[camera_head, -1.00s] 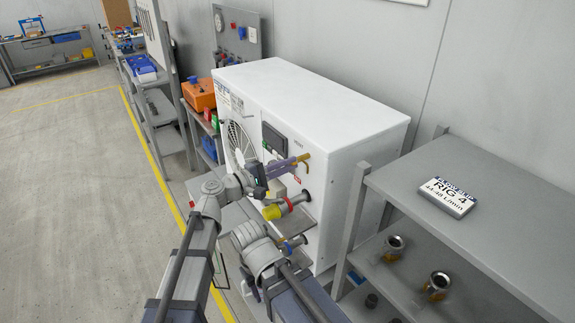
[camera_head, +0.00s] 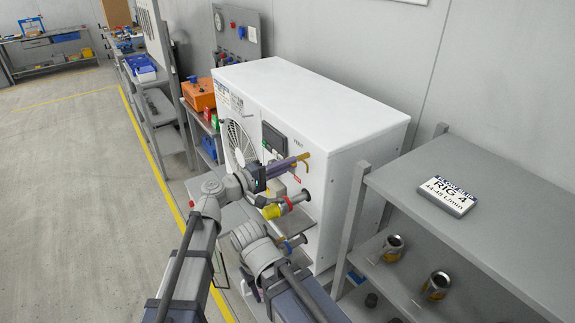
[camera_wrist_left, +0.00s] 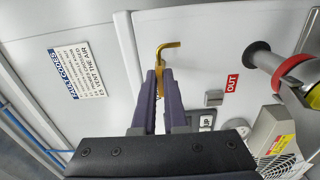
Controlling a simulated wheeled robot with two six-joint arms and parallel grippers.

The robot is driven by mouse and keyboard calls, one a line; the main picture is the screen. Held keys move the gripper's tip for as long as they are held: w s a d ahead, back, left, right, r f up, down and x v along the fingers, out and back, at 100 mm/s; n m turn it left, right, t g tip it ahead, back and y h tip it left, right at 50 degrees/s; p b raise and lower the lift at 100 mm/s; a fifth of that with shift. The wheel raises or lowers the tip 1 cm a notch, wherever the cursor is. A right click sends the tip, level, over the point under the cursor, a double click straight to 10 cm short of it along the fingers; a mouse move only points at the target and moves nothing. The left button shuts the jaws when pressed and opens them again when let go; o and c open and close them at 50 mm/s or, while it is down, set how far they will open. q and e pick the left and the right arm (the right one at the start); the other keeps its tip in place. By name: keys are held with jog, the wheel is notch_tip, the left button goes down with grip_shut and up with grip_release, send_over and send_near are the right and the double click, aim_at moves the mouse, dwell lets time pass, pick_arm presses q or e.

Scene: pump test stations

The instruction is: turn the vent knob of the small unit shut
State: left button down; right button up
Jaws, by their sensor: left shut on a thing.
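The small unit is a white box (camera_head: 345,150) against the wall. Its vent knob is a brass hooked lever (camera_head: 303,160) on the front, below a small VENT label. In the left wrist view the lever (camera_wrist_left: 168,52) rises from between the fingers and bends to the right. My left gripper (camera_head: 291,164) is shut on its stem; the left wrist view shows both purple fingers (camera_wrist_left: 160,82) against it. The lever's base is hidden behind the fingers. My right arm is low in the head view, but its gripper cannot be made out.
Below the knob, an outlet pipe with a red and yellow coupling (camera_head: 284,206) sticks out. A red OUT label (camera_wrist_left: 232,83) sits beside the lever. A grey shelf with a RIG 4 sign (camera_head: 447,195) stands at right. Open floor (camera_head: 75,190) lies left.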

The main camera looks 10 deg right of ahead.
pick_arm(q)
jog(key=c, duration=1)
grip_release()
jog(key=shift+o, duration=0.2)
jog(key=v, duration=0.7)
jog(key=shift+s+a, duration=0.15)
jog(key=shift+a, duration=0.2)
